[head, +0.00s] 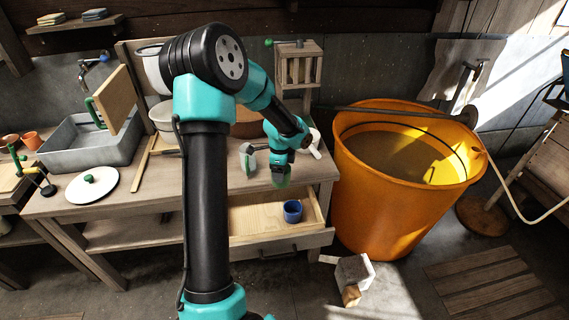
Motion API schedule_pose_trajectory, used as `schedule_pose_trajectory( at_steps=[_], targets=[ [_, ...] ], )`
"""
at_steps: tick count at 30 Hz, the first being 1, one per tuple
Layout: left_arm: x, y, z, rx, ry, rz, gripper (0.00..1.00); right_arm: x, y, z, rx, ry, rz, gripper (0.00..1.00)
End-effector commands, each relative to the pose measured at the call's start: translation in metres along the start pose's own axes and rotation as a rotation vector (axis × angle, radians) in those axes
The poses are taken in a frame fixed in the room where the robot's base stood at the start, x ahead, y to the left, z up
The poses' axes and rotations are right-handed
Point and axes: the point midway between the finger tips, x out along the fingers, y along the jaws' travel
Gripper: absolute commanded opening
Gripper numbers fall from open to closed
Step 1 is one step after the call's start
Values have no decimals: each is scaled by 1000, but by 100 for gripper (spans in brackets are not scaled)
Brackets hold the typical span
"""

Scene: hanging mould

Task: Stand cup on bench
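A small blue cup (292,213) stands upright in the open drawer (256,219) under the bench, near the drawer's right end. The wooden bench (158,187) runs across the left and middle of the head view. My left arm rises in the foreground and hides part of the bench and drawer. My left gripper (281,178) points down over the bench's front edge, above and apart from the cup. My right gripper is not in view.
A large orange tub (376,205) stands right of the bench. A white lid (92,184), a grey sink (78,153) and a wooden stick (143,163) are at left. A white and green object (247,158) stands by the gripper. A pale block (354,270) lies on the floor.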

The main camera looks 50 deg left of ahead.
Motion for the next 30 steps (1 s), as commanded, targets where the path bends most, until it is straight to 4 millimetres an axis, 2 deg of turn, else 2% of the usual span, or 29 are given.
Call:
schedule_pose_trajectory(
  at_steps=[7,11,30],
  targets=[
    [0,-3,0,1,0,0,47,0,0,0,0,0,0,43],
    [2,-15,3,1,0,-1,47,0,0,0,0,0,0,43],
    [13,-124,32,-1,0,-1,47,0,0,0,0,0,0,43]
  ],
)
